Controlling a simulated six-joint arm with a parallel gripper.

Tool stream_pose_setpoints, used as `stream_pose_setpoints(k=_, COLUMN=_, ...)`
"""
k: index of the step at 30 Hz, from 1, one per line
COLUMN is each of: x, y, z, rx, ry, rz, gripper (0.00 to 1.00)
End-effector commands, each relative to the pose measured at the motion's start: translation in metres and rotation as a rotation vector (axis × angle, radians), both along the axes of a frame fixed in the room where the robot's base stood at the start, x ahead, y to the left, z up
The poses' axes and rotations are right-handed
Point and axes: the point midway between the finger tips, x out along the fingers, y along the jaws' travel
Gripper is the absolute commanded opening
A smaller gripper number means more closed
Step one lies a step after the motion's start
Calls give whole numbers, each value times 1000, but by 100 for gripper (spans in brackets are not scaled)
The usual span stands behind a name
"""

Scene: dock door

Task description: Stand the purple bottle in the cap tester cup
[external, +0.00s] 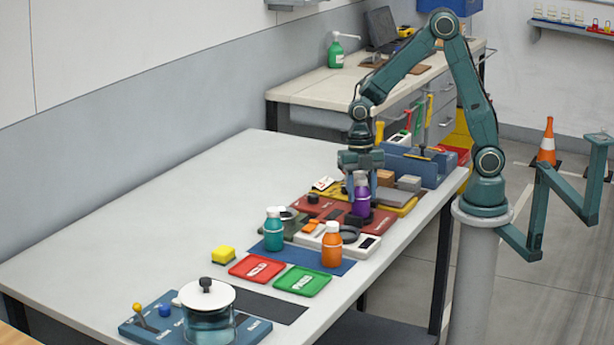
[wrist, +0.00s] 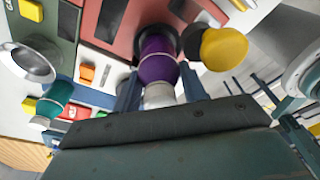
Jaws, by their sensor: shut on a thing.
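The purple bottle (external: 361,198) is upright between the fingers of my gripper (external: 361,181), which is shut on it. In the wrist view the bottle (wrist: 158,62) stands between both fingers (wrist: 156,88), with its pale cap toward my gripper. Its lower end is at a dark round cup (wrist: 137,48) on a red panel (wrist: 102,40), which I take for the cap tester. The red panel (external: 322,208) also shows in the external view. The bottle hides most of the cup, so I cannot tell whether its base rests on the cup floor.
A teal bottle (external: 273,231) and an orange bottle (external: 331,246) stand nearby on a blue mat. Red (external: 257,268) and green (external: 302,281) trays lie in front. A yellow round knob (wrist: 224,48) is close beside the purple bottle. The table's left side is clear.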

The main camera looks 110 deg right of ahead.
Motion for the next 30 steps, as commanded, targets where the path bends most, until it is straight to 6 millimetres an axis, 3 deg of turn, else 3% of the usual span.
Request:
stream_pose_setpoints(k=20, x=0, y=0, z=-9, rx=0, ry=-1, rz=0, gripper=15)
stream_pose_setpoints(k=21, x=0, y=0, z=-9, rx=0, ry=0, rz=0, gripper=48)
stream_pose_setpoints(k=23, x=0, y=0, z=-9, rx=0, ry=0, rz=0, gripper=60)
stream_pose_setpoints(k=24, x=0, y=0, z=-9, rx=0, ry=0, rz=0, gripper=64)
stream_pose_setpoints(k=30, x=0, y=0, z=-9, rx=0, ry=-1, rz=0, gripper=64)
